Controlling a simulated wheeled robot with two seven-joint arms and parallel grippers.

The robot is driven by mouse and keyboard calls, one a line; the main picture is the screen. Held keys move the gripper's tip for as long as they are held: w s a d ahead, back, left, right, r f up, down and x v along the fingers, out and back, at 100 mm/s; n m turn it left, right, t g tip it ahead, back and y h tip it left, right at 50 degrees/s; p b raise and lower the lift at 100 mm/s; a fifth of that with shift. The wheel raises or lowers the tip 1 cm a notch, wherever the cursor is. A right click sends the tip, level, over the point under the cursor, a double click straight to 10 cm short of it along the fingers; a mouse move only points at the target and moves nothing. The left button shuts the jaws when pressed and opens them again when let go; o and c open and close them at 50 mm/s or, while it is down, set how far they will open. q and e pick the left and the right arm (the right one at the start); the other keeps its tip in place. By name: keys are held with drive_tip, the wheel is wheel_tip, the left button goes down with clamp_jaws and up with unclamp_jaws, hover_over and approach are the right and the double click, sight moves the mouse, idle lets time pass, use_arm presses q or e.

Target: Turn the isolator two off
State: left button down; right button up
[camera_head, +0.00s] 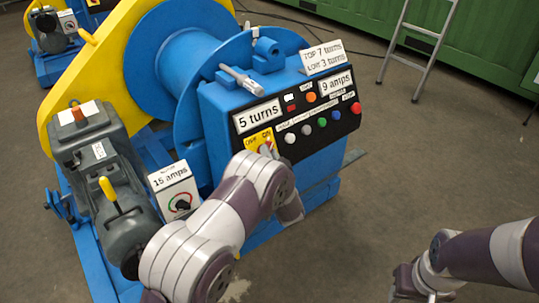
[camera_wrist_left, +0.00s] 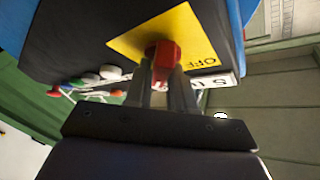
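The isolator's red handle (camera_head: 265,148) sits on a yellow plate (camera_head: 252,143) marked OFF and ON, at the lower left of the black control panel. In the left wrist view the red handle (camera_wrist_left: 163,57) stands out from the yellow plate (camera_wrist_left: 180,35), with OFF legible beside it. My left gripper (camera_wrist_left: 164,75) has its two fingers close together on either side of the handle, apparently gripping it. My left arm hides most of this gripper in the head view. My right gripper (camera_head: 408,280) is low at the right, away from the panel, and its fingers are unclear.
The panel carries several coloured buttons (camera_head: 322,121) and a "5 turns" label (camera_head: 259,116). A "15 amps" box (camera_head: 175,190) stands to the left, by a grey motor (camera_head: 95,145). A ladder (camera_head: 428,45) stands behind. The floor at right is clear.

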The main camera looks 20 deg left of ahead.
use_arm(q)
drive_tip(key=shift+f, duration=0.1)
drive_tip(key=shift+w+d+n+g+y+b, duration=0.1)
drive_tip(key=shift+n+g+y+b, duration=1.65)
drive_tip(key=shift+n, duration=2.4)
drive_tip(key=shift+w+d+n+g+y+b, duration=0.15)
drive_tip(key=shift+n+g+y+b, duration=1.6)
drive_tip(key=shift+n, duration=2.45)
drive_tip(key=shift+w+d+n+g+y+b, duration=0.1)
drive_tip(key=shift+n+g+y+b, duration=0.9)
drive_tip(key=shift+n+g+b, duration=2.35)
drive_tip(key=shift+n+t+p, duration=0.4)
drive_tip(key=shift+n+t, duration=0.55)
drive_tip(key=shift+n, duration=0.15)
drive_tip(key=c, duration=1)
unclamp_jaws()
drive_tip(key=shift+c, duration=0.2)
drive_tip(key=p+v, duration=0.1)
drive_tip(key=v, duration=0.6)
drive_tip(key=shift+s, duration=0.15)
